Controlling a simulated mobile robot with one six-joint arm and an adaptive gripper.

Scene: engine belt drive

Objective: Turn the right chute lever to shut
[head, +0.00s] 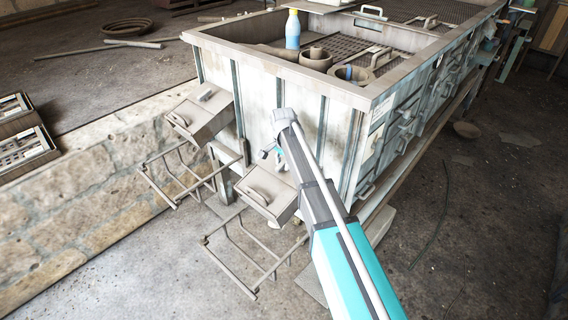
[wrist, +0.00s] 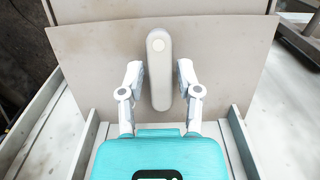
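The right chute (head: 270,193) sticks out from the near end of the large metal bin. In the wrist view its lever (wrist: 159,85) is a pale rounded bar, standing upright in the picture on a flat beige plate (wrist: 95,65). My gripper (wrist: 159,65) is open, with one finger on each side of the lever and a visible gap on both sides. In the head view my gripper (head: 271,153) is just above the right chute, and I cannot make out the lever there.
The left chute (head: 200,114) is beside it. Wire frames (head: 254,250) stand below the chutes. The bin (head: 300,75) holds a blue bottle (head: 292,29) and several bowls. A low stone ledge (head: 70,190) runs at the left.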

